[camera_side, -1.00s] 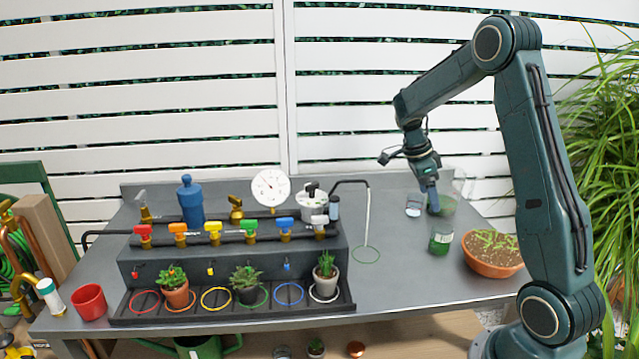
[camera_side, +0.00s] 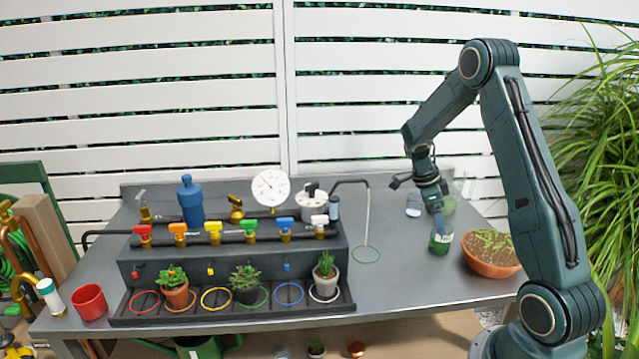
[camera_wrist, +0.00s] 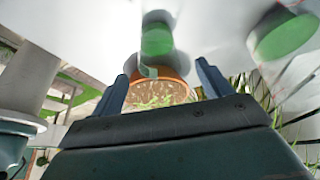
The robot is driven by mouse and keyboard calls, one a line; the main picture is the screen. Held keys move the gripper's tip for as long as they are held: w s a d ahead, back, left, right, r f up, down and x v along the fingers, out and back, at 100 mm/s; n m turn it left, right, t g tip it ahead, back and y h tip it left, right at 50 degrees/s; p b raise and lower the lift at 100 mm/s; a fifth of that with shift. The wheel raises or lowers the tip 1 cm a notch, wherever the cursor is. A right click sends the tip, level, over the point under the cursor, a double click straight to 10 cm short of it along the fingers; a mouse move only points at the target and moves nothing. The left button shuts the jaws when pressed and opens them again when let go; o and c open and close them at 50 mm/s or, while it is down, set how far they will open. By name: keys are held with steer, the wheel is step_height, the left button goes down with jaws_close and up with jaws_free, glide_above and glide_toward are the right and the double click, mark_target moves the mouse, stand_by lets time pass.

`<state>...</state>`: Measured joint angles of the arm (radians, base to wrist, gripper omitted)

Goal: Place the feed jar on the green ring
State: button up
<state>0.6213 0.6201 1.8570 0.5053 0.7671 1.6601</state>
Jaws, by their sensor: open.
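A small glass jar of green liquid (camera_side: 440,243), which looks like the feed jar, stands upright on the grey bench in front of the beaker. In the wrist view a green jar (camera_wrist: 157,40) shows ahead, between the lines of the fingers. My gripper (camera_side: 438,224) is open, pointing down just above the jar; whether the fingers straddle it is hard to tell. The open fingers (camera_wrist: 162,74) hold nothing in the wrist view. A thin green ring (camera_side: 366,262) lies empty on the bench under the spout. Another green ring (camera_side: 263,301) circles a potted succulent in the black tray.
A beaker of green liquid (camera_side: 449,205) and a clear glass (camera_side: 413,210) stand behind the jar. A terracotta bowl of seedlings (camera_side: 492,268) sits close on its right. The spout pipe (camera_side: 368,215) rises above the bench ring. The bench between jar and ring is clear.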

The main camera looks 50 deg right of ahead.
mark_target(444, 239)
steer(key=shift+x, duration=1.35)
steer(key=shift+x, duration=2.6)
steer(key=c, duration=1.3)
steer(key=shift+r, duration=0.35)
steer(key=shift+r, duration=9.6)
